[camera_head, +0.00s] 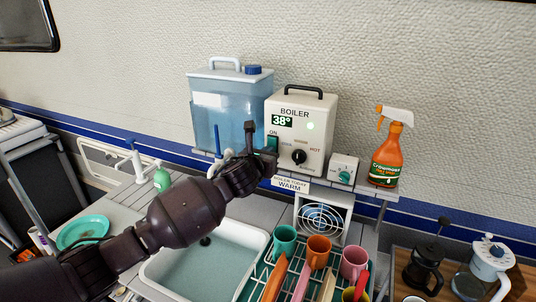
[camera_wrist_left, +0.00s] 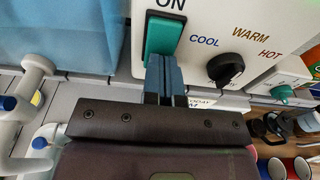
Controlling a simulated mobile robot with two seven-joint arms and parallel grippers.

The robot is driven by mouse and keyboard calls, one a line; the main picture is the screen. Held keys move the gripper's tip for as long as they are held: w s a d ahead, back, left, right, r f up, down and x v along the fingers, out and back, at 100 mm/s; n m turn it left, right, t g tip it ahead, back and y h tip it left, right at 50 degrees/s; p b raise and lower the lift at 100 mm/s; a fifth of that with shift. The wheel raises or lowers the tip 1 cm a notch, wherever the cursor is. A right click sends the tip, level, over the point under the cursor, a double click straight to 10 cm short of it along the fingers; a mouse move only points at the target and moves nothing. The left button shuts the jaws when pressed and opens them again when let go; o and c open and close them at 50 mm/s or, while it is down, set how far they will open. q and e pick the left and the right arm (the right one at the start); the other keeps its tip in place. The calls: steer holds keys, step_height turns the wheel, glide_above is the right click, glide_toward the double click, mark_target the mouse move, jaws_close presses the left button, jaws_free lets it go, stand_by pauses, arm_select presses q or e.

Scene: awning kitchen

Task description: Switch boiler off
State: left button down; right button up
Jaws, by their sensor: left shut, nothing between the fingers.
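The white boiler (camera_head: 318,112) stands on the shelf against the wall. The green switch (camera_head: 272,143) is on the boiler's left front under the word ON; the switch also shows in the left wrist view (camera_wrist_left: 164,36). My left gripper (camera_wrist_left: 164,72) is shut and empty, its fingertips at the lower end of the switch; I cannot tell whether they touch it. The black dial (camera_wrist_left: 225,69) sits right of the switch. My right gripper is not in view.
A blue water container (camera_head: 222,105) stands left of the boiler. A small white box with a green knob (camera_head: 343,170) and an orange spray bottle (camera_head: 387,155) stand to its right. Below are a sink (camera_head: 205,262) and a rack of coloured cups (camera_head: 285,240).

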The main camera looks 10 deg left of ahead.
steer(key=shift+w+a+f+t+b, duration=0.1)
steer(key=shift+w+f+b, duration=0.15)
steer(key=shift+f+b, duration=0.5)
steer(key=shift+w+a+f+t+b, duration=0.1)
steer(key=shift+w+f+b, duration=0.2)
steer(key=shift+b, duration=0.9)
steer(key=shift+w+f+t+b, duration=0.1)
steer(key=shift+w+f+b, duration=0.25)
steer(key=shift+b, duration=0.6)
arm_select(q)
steer(key=t, duration=0.2)
steer(key=shift+w+a+f+t, duration=0.1)
steer(key=shift+w+t, duration=0.2)
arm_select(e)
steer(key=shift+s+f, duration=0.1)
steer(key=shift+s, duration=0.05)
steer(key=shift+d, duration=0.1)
